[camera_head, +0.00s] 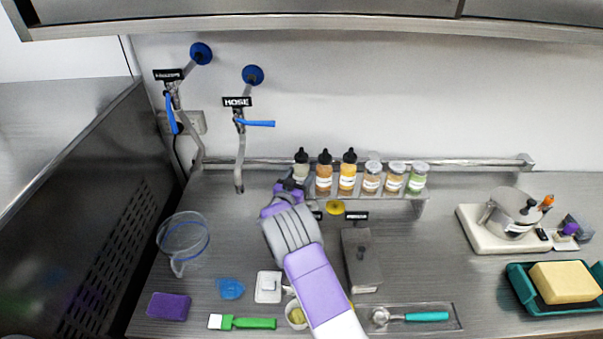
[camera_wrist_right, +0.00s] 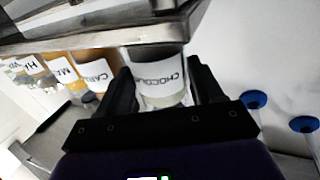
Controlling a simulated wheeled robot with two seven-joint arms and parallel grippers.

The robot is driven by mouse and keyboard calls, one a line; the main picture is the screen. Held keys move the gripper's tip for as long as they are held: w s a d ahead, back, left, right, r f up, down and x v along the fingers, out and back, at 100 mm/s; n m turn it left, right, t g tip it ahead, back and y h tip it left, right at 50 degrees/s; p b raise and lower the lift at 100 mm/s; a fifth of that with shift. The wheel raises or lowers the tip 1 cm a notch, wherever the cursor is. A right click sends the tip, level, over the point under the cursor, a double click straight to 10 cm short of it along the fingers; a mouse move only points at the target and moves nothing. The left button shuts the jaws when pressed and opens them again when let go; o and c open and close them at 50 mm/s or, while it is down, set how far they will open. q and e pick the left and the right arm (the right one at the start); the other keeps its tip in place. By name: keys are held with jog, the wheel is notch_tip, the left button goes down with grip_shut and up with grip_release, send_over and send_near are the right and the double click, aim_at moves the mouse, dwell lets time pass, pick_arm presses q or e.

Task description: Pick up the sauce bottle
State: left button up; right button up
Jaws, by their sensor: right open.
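Three sauce bottles with dark pointed caps stand upright on a narrow wall shelf in the head view: a pale-looking one (camera_head: 302,172), a brown one (camera_head: 324,178) and a yellow-orange one (camera_head: 348,180). My right gripper (camera_head: 290,188) is at the left end of the row, just in front of the leftmost bottle and hiding its lower part. In the right wrist view, which is upside down, the open right gripper (camera_wrist_right: 160,72) has one finger on each side of a bottle labelled CHOCOLA (camera_wrist_right: 159,82). Whether the fingers touch it is unclear. My left gripper is not in view.
Several labelled jars (camera_head: 395,178) share the shelf (camera_head: 412,197). A hose tap (camera_head: 240,150) hangs to the left. The counter below holds a clear jug (camera_head: 184,240), a grey lidded box (camera_head: 361,265), a green brush (camera_head: 243,322) and a pot (camera_head: 512,215).

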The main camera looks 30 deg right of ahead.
aim_at(299, 161)
jog(key=c, duration=0.7)
jog(key=shift+r, duration=0.15)
jog(key=shift+r, duration=0.25)
jog(key=r, duration=0.6)
jog(key=shift+s+a+r, duration=0.25)
jog(key=shift+s+a, duration=0.05)
jog(key=shift+s, duration=0.05)
jog(key=s+a, duration=0.5)
jog(key=s, duration=0.3)
jog(key=s+a+b, duration=0.1)
jog(key=s+a, duration=0.4)
jog(key=s, duration=0.3)
jog(key=shift+s, duration=0.15)
jog(key=shift+f, duration=0.1)
